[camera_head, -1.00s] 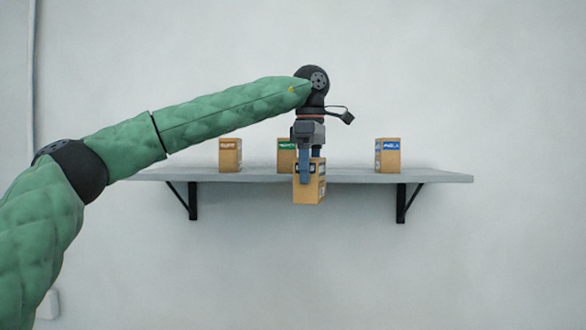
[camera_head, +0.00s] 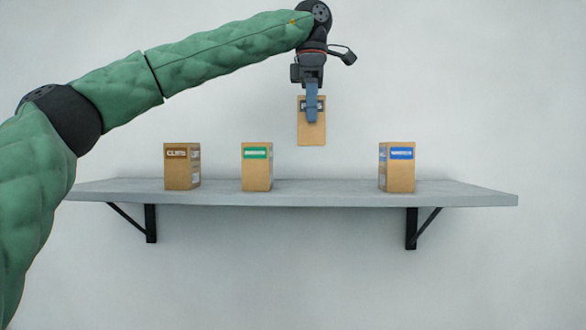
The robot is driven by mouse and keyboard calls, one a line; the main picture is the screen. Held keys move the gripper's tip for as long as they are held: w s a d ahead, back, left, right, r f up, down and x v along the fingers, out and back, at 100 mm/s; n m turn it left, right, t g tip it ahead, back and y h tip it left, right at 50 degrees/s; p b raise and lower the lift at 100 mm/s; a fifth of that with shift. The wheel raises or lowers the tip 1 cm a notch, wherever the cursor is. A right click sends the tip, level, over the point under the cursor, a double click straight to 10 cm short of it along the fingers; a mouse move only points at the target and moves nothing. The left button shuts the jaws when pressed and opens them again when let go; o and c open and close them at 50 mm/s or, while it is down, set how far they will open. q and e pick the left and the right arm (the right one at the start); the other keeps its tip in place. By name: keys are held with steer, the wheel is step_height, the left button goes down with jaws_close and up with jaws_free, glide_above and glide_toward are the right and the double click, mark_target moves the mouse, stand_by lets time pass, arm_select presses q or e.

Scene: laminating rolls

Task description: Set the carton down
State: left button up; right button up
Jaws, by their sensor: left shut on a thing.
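My left gripper (camera_head: 312,104) points down, shut on a brown carton (camera_head: 311,134) with a dark label partly hidden behind the finger. The carton hangs upright in the picture above the level of the grey shelf (camera_head: 330,195), apart from it, over the gap between the green-labelled and blue-labelled cartons. I cannot tell how far in front of the shelf it is. My right gripper is not in view.
On the shelf stand a carton with a brown label (camera_head: 181,172), a carton with a green label (camera_head: 257,172) and a carton with a blue label (camera_head: 397,173). Free shelf room lies between the green and blue ones. Black brackets (camera_head: 411,228) hold the shelf below.

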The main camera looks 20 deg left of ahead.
mark_target(310, 139)
arm_select(q)
steer(key=shift+s+a+f, duration=0.1)
steer(key=shift+s+f, duration=0.15)
steer(key=shift+f, duration=0.25)
steer(key=shift+s+a+f, duration=0.1)
steer(key=shift+s+f, duration=0.1)
steer(key=shift+f, duration=0.3)
steer(key=f, duration=0.1)
steer(key=w+f+p, duration=0.1)
steer(key=f, duration=0.1)
steer(key=shift+w+a, duration=0.1)
steer(key=shift+w, duration=0.1)
steer(key=shift+f, duration=0.15)
steer(key=shift+s+f, duration=0.15)
steer(key=shift+s, duration=0.3)
steer(key=shift+s+f+p, duration=0.1)
steer(key=shift+f+p, duration=0.2)
steer(key=shift+p, duration=0.05)
steer(key=shift+w+f+p, duration=0.2)
steer(key=shift+f, duration=0.45)
steer(key=shift+w+f+p, duration=0.15)
steer(key=shift+w+f, duration=0.05)
steer(key=shift+f, duration=0.55)
steer(key=shift+s, duration=0.3)
steer(key=shift+w+f, duration=0.1)
steer(key=o, duration=1.2)
steer(key=shift+w, duration=0.1)
